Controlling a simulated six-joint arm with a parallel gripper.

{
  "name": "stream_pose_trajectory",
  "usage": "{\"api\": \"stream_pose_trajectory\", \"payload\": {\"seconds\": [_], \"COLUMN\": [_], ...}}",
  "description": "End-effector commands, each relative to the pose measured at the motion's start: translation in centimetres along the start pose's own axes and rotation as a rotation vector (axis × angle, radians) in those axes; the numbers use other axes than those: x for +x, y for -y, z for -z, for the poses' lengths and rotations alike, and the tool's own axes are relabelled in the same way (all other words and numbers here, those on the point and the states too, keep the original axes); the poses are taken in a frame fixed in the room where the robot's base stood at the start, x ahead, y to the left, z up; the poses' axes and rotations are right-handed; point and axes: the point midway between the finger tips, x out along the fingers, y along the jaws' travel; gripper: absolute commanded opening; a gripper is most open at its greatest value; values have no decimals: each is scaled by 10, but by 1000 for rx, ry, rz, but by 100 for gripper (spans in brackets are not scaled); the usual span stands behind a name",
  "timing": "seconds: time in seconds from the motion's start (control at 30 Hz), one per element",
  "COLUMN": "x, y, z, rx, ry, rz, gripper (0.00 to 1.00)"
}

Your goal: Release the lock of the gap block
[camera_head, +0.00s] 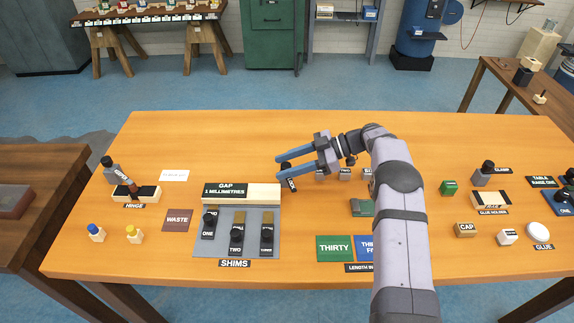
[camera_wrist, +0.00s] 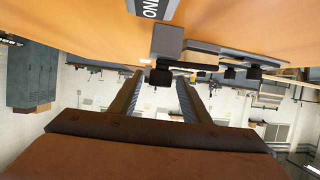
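The gap block (camera_head: 262,196) is a pale wooden block on the table, left of centre, with a dark sign reading GAP and a millimetre figure. A small dark piece with a tilted label (camera_head: 291,184), too small to read surely, stands just right of the block and is partly hidden by my gripper. My gripper (camera_head: 279,165) is open, its two blue fingers pointing left above this piece. In the wrist view, a black knob (camera_wrist: 160,77) appears between the spread fingertips (camera_wrist: 158,80), with no visible contact. The lock's state cannot be told.
Shims (camera_head: 236,236) with black knobs stand on a grey plate (camera_head: 210,250) in front of the gap block. A waste mat (camera_head: 178,220) and a hinge piece (camera_head: 140,195) lie left. Green and blue length signs (camera_head: 334,248) are at the front. Small labelled pieces stand behind my arm.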

Motion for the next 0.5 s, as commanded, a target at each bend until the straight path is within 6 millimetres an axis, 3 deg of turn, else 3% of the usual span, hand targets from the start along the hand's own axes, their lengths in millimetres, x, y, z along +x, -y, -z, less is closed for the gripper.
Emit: {"api": "stream_pose_trajectory", "payload": {"seconds": [0.27, 0.5], "x": [-2, -25], "y": [0, -1], "z": [-2, -3], "rx": [0, -1], "ry": [2, 2], "rz": [-2, -5], "gripper": [43, 43]}}
